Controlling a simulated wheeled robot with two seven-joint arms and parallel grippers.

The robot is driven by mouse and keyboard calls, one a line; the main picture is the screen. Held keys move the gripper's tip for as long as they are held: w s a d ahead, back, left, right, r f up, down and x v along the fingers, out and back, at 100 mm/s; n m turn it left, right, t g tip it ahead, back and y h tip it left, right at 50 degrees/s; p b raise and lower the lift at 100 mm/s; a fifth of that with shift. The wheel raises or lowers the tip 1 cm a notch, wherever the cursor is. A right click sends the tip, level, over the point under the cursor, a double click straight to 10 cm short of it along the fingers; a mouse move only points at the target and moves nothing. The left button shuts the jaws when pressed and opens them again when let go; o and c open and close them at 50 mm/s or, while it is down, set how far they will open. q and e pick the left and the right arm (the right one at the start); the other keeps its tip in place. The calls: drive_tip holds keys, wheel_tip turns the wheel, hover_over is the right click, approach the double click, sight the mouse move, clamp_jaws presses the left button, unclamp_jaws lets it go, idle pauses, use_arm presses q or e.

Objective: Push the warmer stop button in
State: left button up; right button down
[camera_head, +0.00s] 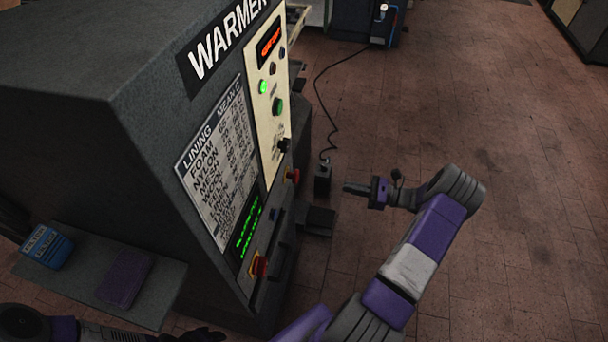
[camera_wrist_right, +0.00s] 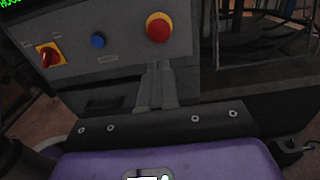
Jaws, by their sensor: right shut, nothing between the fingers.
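The warmer (camera_head: 110,60) is a large dark grey machine at the left of the head view. Its red mushroom-shaped stop button (camera_head: 292,175) sits on a yellow base on the front panel. It also shows in the right wrist view (camera_wrist_right: 158,28), standing out from the panel. My right gripper (camera_head: 346,188) is shut and empty, to the right of the button and apart from it. In the wrist view its fingertips (camera_wrist_right: 159,68) appear just below the button. My left gripper (camera_head: 205,336) shows only partly at the bottom edge; its fingers are unclear.
A blue button (camera_wrist_right: 97,40) and a red rotary switch on a yellow plate (camera_wrist_right: 47,56) share the panel. A side shelf (camera_head: 165,285) carries a blue box (camera_head: 47,247). Open brick floor lies right.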

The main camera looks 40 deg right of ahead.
drive_tip(key=shift+s, duration=0.1)
drive_tip(key=b, duration=0.3)
approach(294, 176)
drive_tip(key=w+a+f, duration=0.2)
drive_tip(key=w+a, duration=0.1)
drive_tip(key=w, duration=0.2)
drive_tip(key=shift+w+d, duration=0.2)
